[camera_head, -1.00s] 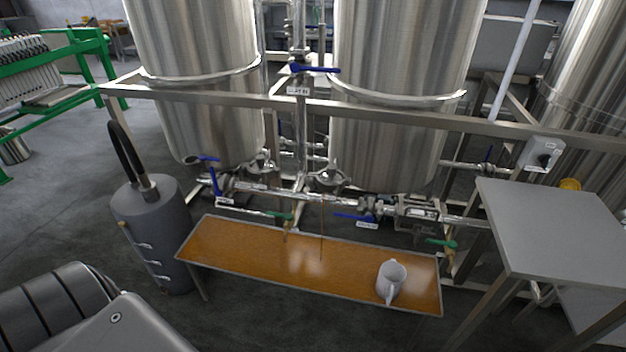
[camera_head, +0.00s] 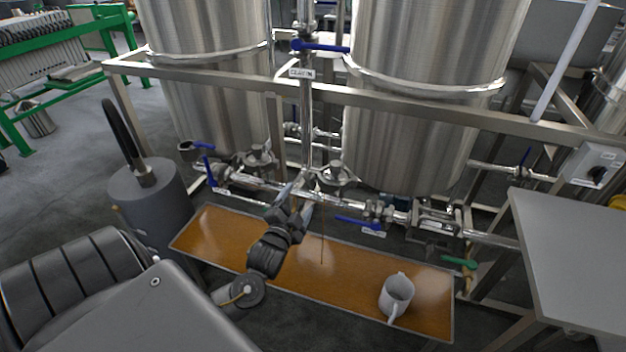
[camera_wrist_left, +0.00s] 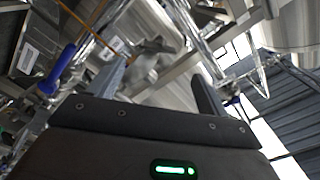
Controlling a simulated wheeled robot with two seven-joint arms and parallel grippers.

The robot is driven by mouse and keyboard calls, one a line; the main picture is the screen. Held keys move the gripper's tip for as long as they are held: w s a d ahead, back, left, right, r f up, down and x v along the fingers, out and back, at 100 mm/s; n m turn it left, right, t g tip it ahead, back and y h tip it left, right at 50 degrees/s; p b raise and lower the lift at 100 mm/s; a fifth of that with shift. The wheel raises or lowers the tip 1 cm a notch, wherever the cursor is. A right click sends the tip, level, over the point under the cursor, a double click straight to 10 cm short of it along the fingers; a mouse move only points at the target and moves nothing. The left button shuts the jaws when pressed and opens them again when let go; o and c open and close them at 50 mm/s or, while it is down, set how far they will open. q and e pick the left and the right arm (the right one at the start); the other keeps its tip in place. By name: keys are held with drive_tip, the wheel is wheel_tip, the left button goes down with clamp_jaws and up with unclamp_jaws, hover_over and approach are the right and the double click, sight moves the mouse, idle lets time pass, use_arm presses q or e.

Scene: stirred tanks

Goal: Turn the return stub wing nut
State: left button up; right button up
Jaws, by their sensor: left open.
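My left gripper (camera_head: 301,196) reaches up over the tray to the low pipe run between the two tanks. It is open, its two fingers pointing at the pipework. In the left wrist view the open fingers (camera_wrist_left: 156,78) stand apart, with blurred grey metal fittings (camera_wrist_left: 148,68) beyond and between them. I cannot make out a wing nut for certain; the gripper hides part of the pipe. A clamped fitting (camera_head: 333,176) sits under the right tank, just right of the fingers. My right gripper is not in view.
A thin amber line (camera_head: 322,240) hangs from the pipe to the amber-filled tray (camera_head: 352,312). A white jug (camera_head: 396,295) stands in the tray. Blue valve handles (camera_head: 352,221) flank the pipe. A grey cylinder (camera_head: 150,205) stands left; a grey table (camera_head: 580,260) stands right.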

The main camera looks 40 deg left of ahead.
sight(308, 183)
use_arm(q)
drive_tip(key=x, duration=0.9)
drive_tip(key=shift+w+a, duration=0.1)
drive_tip(key=shift+w, duration=0.1)
drive_tip(key=shift+w+a+f, duration=0.1)
drive_tip(key=shift+w+a, duration=0.1)
drive_tip(key=shift+w, duration=0.4)
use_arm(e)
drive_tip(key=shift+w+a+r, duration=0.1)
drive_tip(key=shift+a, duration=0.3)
